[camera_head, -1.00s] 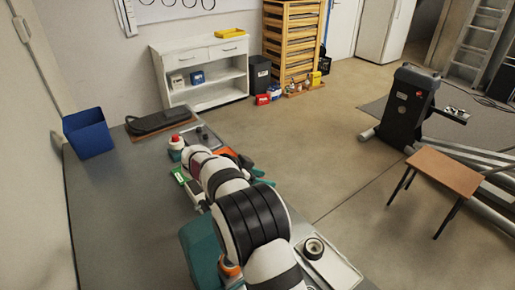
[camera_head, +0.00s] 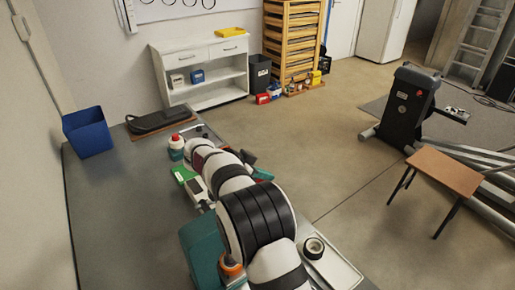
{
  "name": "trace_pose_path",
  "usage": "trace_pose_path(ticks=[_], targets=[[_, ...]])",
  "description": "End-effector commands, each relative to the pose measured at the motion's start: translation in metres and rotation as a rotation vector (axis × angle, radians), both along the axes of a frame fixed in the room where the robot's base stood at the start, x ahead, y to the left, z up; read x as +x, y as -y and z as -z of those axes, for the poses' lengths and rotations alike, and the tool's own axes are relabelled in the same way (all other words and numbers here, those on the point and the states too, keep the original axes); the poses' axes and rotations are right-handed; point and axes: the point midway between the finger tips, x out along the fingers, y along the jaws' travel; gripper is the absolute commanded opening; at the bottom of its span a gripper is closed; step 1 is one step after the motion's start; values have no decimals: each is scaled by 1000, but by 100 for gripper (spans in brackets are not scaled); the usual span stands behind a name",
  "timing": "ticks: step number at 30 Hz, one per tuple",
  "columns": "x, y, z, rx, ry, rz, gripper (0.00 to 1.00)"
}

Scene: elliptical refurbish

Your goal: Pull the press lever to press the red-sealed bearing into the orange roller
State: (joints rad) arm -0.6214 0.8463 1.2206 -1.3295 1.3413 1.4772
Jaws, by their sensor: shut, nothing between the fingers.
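My arm runs up the right side of the grey workbench and covers much of what lies there. I cannot make out my gripper's fingers; they are hidden by the arm or too small to tell. A small teal part (camera_head: 263,174) shows just right of the arm, with a dark piece (camera_head: 248,158) above it; I cannot tell whether they belong to the press. A larger teal body (camera_head: 200,248) stands left of the arm at the front, with an orange part (camera_head: 232,268) beside it. The press lever, red-sealed bearing and orange roller cannot be made out.
A red-capped bottle (camera_head: 176,147) and a green item (camera_head: 183,175) stand left of the arm. A black roll (camera_head: 314,247) lies on a pale tray (camera_head: 338,270) at the front right. A blue bin (camera_head: 87,132) stands far left. The bench's left half (camera_head: 115,215) is clear.

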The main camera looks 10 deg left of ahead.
Motion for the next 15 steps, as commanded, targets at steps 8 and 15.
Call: trace_pose_path(ticks=[8,15], targets=[[7,7,-25,2,4,1,0],[8,7,-27,2,6,2,0]])
